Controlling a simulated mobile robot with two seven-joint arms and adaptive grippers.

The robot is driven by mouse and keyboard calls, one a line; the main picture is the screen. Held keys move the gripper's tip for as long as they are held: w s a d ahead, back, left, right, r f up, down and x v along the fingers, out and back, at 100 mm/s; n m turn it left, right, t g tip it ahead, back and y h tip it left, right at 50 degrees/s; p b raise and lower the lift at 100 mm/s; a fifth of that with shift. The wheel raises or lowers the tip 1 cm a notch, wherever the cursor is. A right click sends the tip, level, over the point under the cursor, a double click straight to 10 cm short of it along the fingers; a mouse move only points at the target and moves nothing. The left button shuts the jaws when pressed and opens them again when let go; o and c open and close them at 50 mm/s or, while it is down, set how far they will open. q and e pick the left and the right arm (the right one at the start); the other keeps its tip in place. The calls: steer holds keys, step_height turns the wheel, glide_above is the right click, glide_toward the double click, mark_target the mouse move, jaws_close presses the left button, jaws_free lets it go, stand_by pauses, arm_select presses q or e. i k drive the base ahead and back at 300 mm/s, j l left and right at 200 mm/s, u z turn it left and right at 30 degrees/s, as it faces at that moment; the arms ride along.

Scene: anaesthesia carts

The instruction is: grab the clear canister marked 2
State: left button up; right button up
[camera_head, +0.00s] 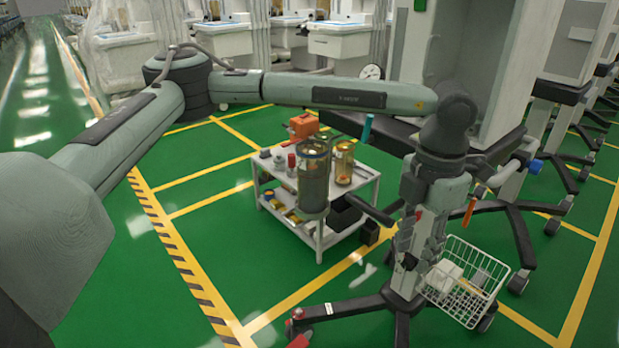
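Two clear canisters stand at the small white cart (323,238). The nearer, taller one (313,180) looks grey with an amber top; the other (344,162) is smaller and yellowish, just to its right and behind. I cannot read a number on either. My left arm reaches across from the left, and its gripper (405,268) hangs downward to the right of the cart, apart from both canisters. Its fingers blend into the dark stand behind, so their opening cannot be told. My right gripper is not in view.
An orange box (303,125) and small items sit on the cart, with more on its lower shelf. A wheeled stand with a white wire basket (466,282) is at the right. Large machines stand behind. Green floor at left of the cart is free.

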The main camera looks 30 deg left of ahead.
mark_target(311, 168)
steer(key=j+z, duration=0.45)
steer(key=j, duration=1.85)
steer(key=i+j+z, duration=0.1)
steer(key=j+z, duration=0.3)
steer(key=j, duration=0.3)
steer(key=j+z, duration=0.4)
steer(key=j, duration=0.25)
